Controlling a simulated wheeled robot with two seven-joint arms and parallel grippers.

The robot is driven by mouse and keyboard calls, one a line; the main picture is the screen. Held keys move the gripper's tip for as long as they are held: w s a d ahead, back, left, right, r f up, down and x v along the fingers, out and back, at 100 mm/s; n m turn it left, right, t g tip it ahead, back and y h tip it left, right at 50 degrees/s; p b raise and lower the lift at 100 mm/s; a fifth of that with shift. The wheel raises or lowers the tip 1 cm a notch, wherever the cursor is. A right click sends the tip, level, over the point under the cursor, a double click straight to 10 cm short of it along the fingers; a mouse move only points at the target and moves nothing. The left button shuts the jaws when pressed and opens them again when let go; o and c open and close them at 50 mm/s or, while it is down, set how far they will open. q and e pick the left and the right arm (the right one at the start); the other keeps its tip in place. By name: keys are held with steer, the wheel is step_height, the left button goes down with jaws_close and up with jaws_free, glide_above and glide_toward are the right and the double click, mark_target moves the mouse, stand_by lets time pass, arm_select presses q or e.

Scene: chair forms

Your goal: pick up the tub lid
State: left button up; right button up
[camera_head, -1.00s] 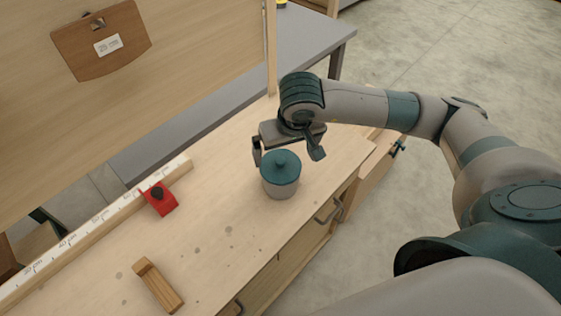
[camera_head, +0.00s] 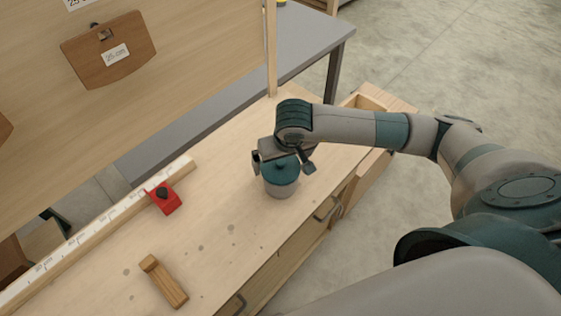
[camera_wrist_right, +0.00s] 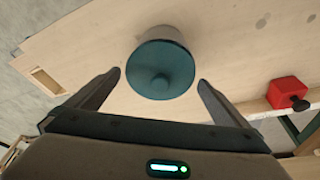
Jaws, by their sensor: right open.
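The tub (camera_head: 279,190) stands upright on the wooden bench, with a pale body and the teal lid (camera_head: 287,175) on top. My left gripper is not in view.
A red stop block (camera_head: 163,199) sits by the white measuring rail (camera_head: 85,238) at the left of the bench. A wooden block (camera_head: 164,282) lies near the front. A panel with a hanging brown plate (camera_head: 108,50) stands behind. Bare bench surrounds the tub.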

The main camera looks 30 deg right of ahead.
steer(key=shift+w+f, duration=0.1)
steer(key=shift+f, duration=0.1)
stand_by(0.3)
steer(key=c, duration=0.9)
steer(key=shift+r, duration=0.2)
steer(key=shift+r+b, duration=0.5)
steer(key=shift+b, duration=0.2)
steer(key=r, duration=0.1)
steer(key=r+b, duration=0.1)
steer(key=d+r+b, duration=0.1)
steer(key=shift+w, duration=0.3)
steer(key=shift+w+d+r+b, duration=0.7)
steer(key=shift+d+r+b, duration=0.35)
steer(key=shift+d, duration=0.55)
steer(key=shift+w+d+r+b, duration=0.8)
steer(key=shift+d+r, duration=0.4)
steer(key=shift+d, duration=0.45)
steer(key=shift+w+d+r+b, duration=0.6)
steer(key=shift+d+r+b, duration=0.45)
steer(key=shift+d, duration=0.55)
